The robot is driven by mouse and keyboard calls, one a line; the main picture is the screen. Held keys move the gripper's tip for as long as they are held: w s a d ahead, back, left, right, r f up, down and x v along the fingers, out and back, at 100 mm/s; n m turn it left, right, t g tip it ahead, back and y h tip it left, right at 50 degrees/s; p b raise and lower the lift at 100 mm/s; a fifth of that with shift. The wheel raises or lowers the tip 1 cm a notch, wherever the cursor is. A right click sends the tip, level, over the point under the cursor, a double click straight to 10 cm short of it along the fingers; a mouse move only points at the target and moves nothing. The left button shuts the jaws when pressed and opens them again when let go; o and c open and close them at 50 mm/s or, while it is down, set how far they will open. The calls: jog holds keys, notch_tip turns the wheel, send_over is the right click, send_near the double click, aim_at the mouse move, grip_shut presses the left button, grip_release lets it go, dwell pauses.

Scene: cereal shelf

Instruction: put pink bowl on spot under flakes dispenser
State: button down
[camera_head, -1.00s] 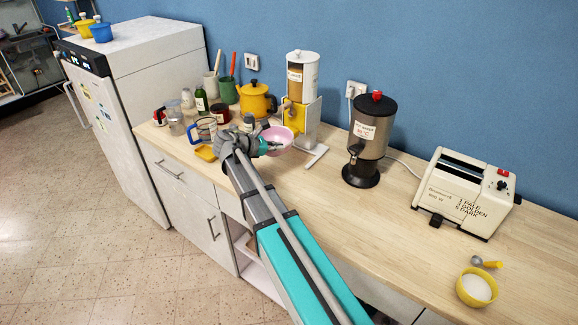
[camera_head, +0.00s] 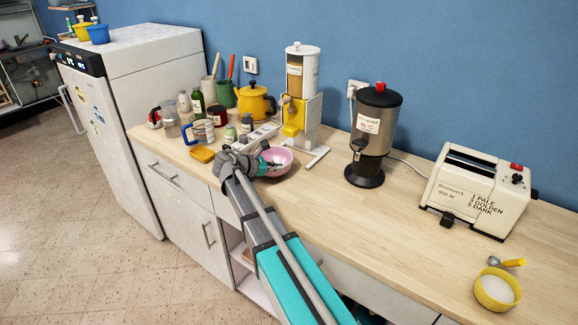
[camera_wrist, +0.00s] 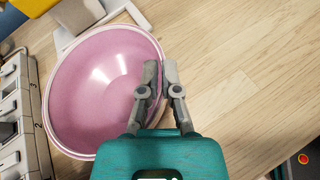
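The pink bowl (camera_head: 280,158) is in front of and a little left of the flakes dispenser (camera_head: 300,85). In the wrist view the bowl (camera_wrist: 95,85) fills the left half. My gripper (camera_head: 266,160) is at the bowl's rim; in the wrist view its fingers (camera_wrist: 161,75) are close together, one inside the bowl and one outside, with the rim between them. The bowl looks about upright; I cannot tell whether it touches the counter. The dispenser has a yellow spout part (camera_head: 293,120) and a pale base (camera_head: 312,157). The bowl is beside this base, not under the spout.
A pale numbered strip (camera_head: 258,134) lies just left of the bowl. Mugs, jars and a yellow pot (camera_head: 255,103) stand further left. A water boiler (camera_head: 370,135) and toaster (camera_head: 475,190) stand to the right. The wooden counter (camera_head: 330,205) in front of the boiler is clear.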

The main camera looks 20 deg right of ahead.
aim_at(287, 159)
jog(key=shift+w+d+r, duration=0.1)
jog(key=shift+w+d, duration=0.45)
jog(key=shift+d, duration=0.3)
jog(key=shift+w+d+r, duration=0.1)
jog(key=shift+w+d, duration=0.45)
jog(key=shift+d, duration=0.25)
jog(key=shift+w+d, duration=0.3)
jog(key=shift+d, duration=0.15)
jog(key=w+d, duration=0.1)
jog(key=d, duration=0.1)
jog(key=shift+w+d+f, duration=0.3)
jog(key=shift+w, duration=0.05)
jog(key=shift+a+f+b, duration=0.1)
jog(key=shift+f+b, duration=0.3)
jog(key=shift+b, duration=0.1)
jog(key=c, duration=0.8)
grip_release()
jog(key=shift+s+f, duration=0.1)
